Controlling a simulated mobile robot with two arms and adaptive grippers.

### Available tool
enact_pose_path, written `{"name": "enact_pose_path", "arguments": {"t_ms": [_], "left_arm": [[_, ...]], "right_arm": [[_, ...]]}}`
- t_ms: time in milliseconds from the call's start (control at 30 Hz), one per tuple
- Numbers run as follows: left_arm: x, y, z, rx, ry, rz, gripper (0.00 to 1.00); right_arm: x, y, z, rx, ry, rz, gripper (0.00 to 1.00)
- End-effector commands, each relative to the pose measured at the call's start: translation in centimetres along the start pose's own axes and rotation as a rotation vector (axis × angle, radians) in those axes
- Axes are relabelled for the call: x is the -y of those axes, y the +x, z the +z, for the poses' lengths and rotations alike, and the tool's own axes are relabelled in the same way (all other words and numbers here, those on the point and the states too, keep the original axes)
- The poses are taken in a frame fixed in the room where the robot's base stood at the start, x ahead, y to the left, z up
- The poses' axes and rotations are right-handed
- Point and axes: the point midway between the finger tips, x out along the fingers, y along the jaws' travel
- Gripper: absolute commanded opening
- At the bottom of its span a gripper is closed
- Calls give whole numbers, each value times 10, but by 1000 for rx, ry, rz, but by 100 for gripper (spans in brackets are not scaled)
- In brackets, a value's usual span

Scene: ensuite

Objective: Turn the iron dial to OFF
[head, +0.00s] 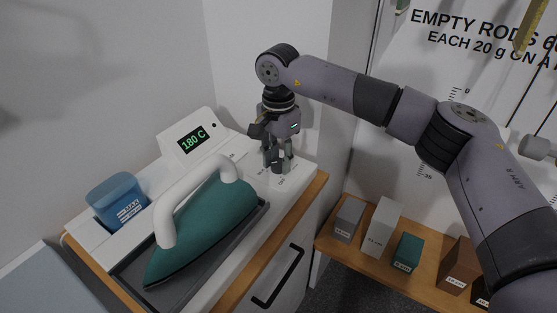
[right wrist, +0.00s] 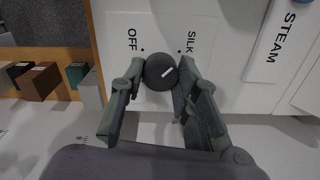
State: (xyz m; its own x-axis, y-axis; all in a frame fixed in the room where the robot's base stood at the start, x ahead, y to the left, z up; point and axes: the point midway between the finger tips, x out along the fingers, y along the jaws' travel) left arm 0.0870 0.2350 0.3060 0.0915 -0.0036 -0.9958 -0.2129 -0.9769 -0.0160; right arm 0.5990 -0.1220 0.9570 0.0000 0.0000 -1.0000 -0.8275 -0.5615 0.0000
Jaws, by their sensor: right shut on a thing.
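The dark round iron dial (right wrist: 158,78) sits on the white panel in the right wrist view, with a short white mark that slants up to the right. The labels OFF (right wrist: 132,40) and SILK (right wrist: 190,42) are printed beyond it, each with a small dot. My right gripper (right wrist: 160,82) has a finger on each side of the dial and is shut on it. In the head view my right gripper (head: 278,163) points down at the far right end of the station and hides much of the dial. My left gripper is not in view.
A teal iron (head: 212,215) with a white handle lies on a dark tray left of the gripper. A display (head: 193,139) reads 180 C. A blue water tank (head: 118,199) stands at the left. Several blocks stand on a wooden shelf (head: 335,240) at lower right.

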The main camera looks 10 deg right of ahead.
Motion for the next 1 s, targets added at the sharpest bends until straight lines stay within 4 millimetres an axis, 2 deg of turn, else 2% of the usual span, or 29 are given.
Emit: {"name": "enact_pose_path", "arguments": {"t_ms": [1000], "left_arm": [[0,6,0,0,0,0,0]], "right_arm": [[1,0,0,0,-964,0,1]]}}
